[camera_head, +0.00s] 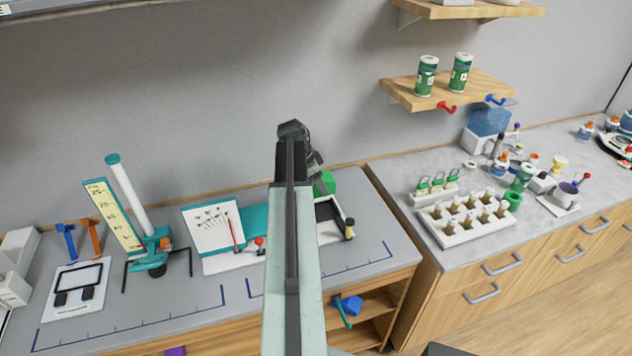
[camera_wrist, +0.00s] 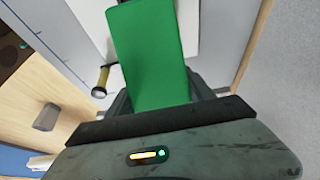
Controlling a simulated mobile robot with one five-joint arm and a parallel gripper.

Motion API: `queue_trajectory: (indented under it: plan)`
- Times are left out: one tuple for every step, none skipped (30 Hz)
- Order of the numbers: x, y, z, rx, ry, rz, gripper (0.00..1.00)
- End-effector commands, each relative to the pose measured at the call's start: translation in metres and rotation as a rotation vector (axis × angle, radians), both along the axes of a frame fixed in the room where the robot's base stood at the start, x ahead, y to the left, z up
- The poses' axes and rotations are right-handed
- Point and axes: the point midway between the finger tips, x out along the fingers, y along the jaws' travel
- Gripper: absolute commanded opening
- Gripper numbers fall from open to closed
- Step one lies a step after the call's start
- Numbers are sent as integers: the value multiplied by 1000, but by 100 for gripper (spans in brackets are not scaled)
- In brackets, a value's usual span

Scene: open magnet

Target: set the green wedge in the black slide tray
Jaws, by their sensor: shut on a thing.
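The green wedge (camera_wrist: 150,55) fills the upper middle of the wrist view, held in my gripper (camera_wrist: 160,97). In the head view, a green part of the wedge (camera_head: 326,182) shows just right of my arm, beside my gripper (camera_head: 317,176). The black slide tray (camera_head: 341,213) lies on the grey bench below and right of the wedge; my arm hides its left part. The wedge appears above the bench near the tray's far side; its exact height over the tray I cannot tell.
A small black-and-yellow cylinder (camera_head: 349,228) stands at the tray's right end; it also shows in the wrist view (camera_wrist: 102,80). A white board with a drawing (camera_head: 213,225) stands left of my arm. A white rack (camera_head: 465,220) is on the right-hand counter.

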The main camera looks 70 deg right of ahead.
Motion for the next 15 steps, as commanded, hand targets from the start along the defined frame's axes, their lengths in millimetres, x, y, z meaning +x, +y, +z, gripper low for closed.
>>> queue_trajectory:
  plan:
    - [0, 0, -4, 0, 0, 0, 16]
    - [0, 0, -5, 0, 0, -1, 16]
    - [-1, 0, -8, 0, 0, -1, 16]
    - [-1, 0, -10, 0, 0, -1, 16]
    - [-1, -1, -12, 0, 0, -1, 16]
    - [-1, -1, -16, 0, 0, -2, 16]
    - [-1, -1, -19, 0, 0, -2, 16]
    - [-1, -1, -21, 0, 0, -2, 16]
    - [-1, -1, -25, 0, 0, -2, 16]
    - [-1, -1, -28, 0, 0, -2, 16]
    - [-1, -1, -31, 0, 0, -2, 16]
    - [-2, -1, -35, 0, 0, -2, 16]
    - [-1, -1, -38, 0, 0, -2, 16]
    - [-2, -1, -41, 0, 0, -2, 16]
    - [-2, -1, -44, 0, 0, -2, 16]
